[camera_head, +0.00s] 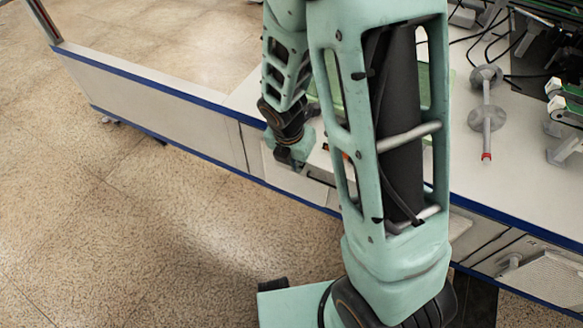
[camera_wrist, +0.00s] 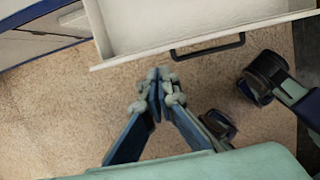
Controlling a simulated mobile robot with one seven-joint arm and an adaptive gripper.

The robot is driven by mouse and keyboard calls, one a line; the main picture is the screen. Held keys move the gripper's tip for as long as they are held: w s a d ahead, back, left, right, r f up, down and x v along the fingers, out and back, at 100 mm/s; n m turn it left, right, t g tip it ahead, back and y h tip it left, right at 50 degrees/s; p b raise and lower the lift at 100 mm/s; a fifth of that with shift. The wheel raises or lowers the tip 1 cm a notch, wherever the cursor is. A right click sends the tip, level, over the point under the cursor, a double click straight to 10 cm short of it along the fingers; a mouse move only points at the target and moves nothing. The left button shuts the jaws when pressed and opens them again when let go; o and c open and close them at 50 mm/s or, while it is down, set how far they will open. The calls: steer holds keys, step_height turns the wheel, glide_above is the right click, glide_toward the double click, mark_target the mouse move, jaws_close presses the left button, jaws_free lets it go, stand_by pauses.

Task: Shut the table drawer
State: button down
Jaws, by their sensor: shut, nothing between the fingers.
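The table drawer is pulled open. In the wrist view its pale, empty-looking inside and front panel (camera_wrist: 130,58) fill the top, with a dark bar handle (camera_wrist: 208,47) on the front. My gripper (camera_wrist: 158,80) is shut and empty, its fingertips just below the drawer front in the picture, left of the handle. I cannot tell whether they touch it. In the head view the pale drawer (camera_head: 290,182) sticks out from the table front, partly hidden by my arm; my gripper there is small and mostly hidden.
The white table (camera_head: 160,82) has blue edging along its side. A grey rod-like part (camera_head: 487,118) and green-and-grey machinery (camera_head: 566,95) stand on its right part. A knobbed front panel (camera_head: 540,275) is at lower right. The speckled floor (camera_head: 120,230) at left is clear.

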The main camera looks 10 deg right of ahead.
steer(key=shift+w+d, duration=0.35)
steer(key=shift+w, duration=0.2)
steer(key=w+d+p, duration=0.3)
steer(key=w, duration=0.1)
steer(key=w+d+p, duration=0.3)
steer(key=w, duration=0.1)
steer(key=w+d+p, duration=0.2)
steer(key=w+d, duration=0.1)
steer(key=w, duration=0.2)
steer(key=shift+d+r+p, duration=0.1)
steer(key=shift+d+p, duration=0.2)
steer(key=shift+p, duration=0.1)
steer(key=shift+w+d, duration=0.3)
steer(key=shift+w, duration=0.2)
steer(key=shift+s+a, duration=0.1)
steer(key=shift+a, duration=0.05)
